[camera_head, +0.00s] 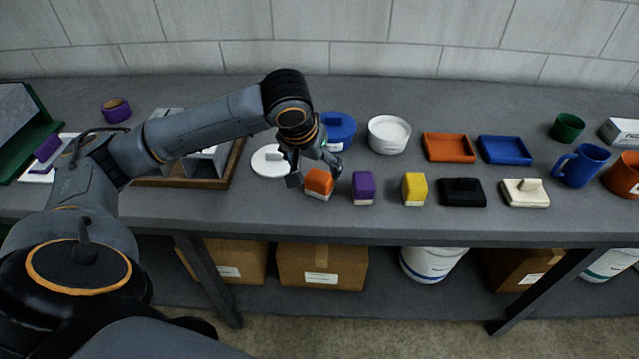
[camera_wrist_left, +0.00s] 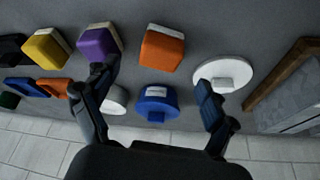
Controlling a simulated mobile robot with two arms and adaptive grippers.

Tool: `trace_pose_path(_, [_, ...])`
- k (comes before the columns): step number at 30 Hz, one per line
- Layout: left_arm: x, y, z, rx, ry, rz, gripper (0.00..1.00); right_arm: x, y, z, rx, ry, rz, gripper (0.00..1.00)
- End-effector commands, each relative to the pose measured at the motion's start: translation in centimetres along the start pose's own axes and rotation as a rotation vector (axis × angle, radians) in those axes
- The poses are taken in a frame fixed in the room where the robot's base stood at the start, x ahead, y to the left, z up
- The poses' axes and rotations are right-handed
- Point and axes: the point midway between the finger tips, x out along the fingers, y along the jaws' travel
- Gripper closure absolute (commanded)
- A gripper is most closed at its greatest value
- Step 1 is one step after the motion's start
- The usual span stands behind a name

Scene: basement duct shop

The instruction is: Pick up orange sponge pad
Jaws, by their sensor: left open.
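The orange sponge pad (camera_head: 318,182) is a small block with a pale base, near the front edge of the workbench. It also shows in the left wrist view (camera_wrist_left: 162,50), top centre, beyond my fingertips and between their lines. My left gripper (camera_head: 314,173) is open and empty, its fingers to either side of the pad in the head view. In the wrist view its fingers (camera_wrist_left: 153,84) are spread wide, with no visible contact on the pad. My right gripper is in neither view.
A purple block (camera_head: 363,188) stands close right of the pad, then a yellow block (camera_head: 415,189). A wooden-framed tray (camera_head: 236,166) is left. Bare bench (camera_head: 440,222) runs along the front.

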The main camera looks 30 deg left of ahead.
Motion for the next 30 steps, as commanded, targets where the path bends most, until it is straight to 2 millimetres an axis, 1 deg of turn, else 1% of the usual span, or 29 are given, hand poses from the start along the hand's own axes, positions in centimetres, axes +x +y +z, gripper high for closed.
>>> trace_pose_path(1, [1.0, 0.0, 0.0, 0.0, -0.002, 0.0, 0.15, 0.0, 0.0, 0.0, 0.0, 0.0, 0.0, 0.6])
trace_pose_path(3, [1.9, 0.1, 0.0, 0.0, -0.002, 0.001, 0.15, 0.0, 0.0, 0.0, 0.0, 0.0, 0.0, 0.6])
trace_pose_path(11, [3.9, -0.1, 0.0, 0.0, -0.001, -0.001, 0.15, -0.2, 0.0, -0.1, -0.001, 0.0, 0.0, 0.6])
trace_pose_path(18, [7.4, -0.1, 0.0, 0.002, -0.001, 0.001, 0.15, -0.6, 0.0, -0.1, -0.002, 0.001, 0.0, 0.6])
trace_pose_path(22, [8.2, -0.2, -0.1, 0.002, 0.002, 0.0, 0.15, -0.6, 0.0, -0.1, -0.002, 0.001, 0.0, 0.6])
trace_pose_path(28, [8.3, -0.2, -0.1, 0.002, 0.003, 0.0, 0.15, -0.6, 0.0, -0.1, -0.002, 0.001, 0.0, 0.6])
trace_pose_path(29, [8.2, -0.2, -0.1, 0.002, 0.003, 0.0, 0.21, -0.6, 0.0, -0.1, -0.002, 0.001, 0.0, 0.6])
trace_pose_path(30, [8.2, -0.2, -0.1, 0.002, 0.003, 0.0, 0.29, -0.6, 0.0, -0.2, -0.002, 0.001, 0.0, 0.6])
